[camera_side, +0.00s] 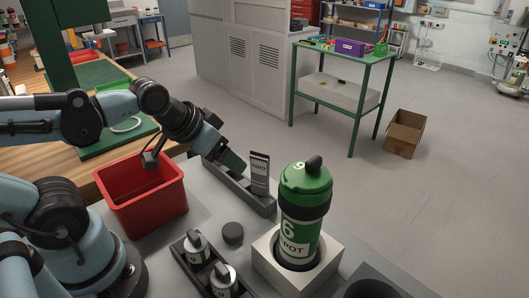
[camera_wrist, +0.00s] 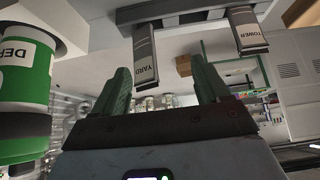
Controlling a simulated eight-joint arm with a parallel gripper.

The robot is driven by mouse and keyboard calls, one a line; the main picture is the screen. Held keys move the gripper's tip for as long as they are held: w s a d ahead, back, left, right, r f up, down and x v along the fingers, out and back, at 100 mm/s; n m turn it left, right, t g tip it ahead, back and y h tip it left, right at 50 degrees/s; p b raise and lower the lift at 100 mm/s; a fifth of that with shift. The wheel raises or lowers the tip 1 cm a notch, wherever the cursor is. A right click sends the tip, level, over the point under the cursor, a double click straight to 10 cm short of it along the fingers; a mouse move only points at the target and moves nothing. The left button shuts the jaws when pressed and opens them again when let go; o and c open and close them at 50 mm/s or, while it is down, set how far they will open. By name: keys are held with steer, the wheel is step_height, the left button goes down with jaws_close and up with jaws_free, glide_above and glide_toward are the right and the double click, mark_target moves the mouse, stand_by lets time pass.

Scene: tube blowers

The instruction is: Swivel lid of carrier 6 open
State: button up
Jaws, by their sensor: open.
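Carrier 6 (camera_side: 300,225) is a green and white canister with a large 6 and a DEPOT label. It stands upright in a pale square holder (camera_side: 325,257). Its green lid (camera_side: 303,178) sits on top above a black band, with a dark knob on it, and looks closed.
A dark rack (camera_side: 262,203) holds upright plates marked YARD (camera_wrist: 145,60) and TOWER (camera_wrist: 247,30). A red bin (camera_side: 145,195), a black round cap (camera_side: 232,232) and two small white labelled canisters (camera_side: 197,247) stand left of the carrier. A dark round opening (camera_side: 372,289) is at the front right.

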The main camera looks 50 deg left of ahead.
steer(key=shift+c, duration=1.2)
steer(key=w+d+r+m+g, duration=0.1)
steer(key=d+r+m, duration=0.2)
steer(key=r, duration=0.1)
steer(key=w+d+r+m+g, duration=0.1)
steer(key=w+d+r+m, duration=0.1)
steer(key=d+r+m, duration=0.1)
steer(key=w+d+r+m+g+h, duration=0.1)
steer(key=d+r+m, duration=0.2)
steer(key=r, duration=0.4)
steer(key=shift+w+d+g, duration=0.4)
steer(key=shift+d, duration=0.25)
steer(key=shift+c, duration=0.3)
step_height(320, 180, up, 8)
steer(key=r+m+g+y, duration=0.1)
steer(key=m+g, duration=0.2)
steer(key=m, duration=0.6)
glide_above(314, 158)
steer(key=shift+f, duration=6.3)
steer(key=shift+c, duration=0.4)
steer(key=c, duration=1)
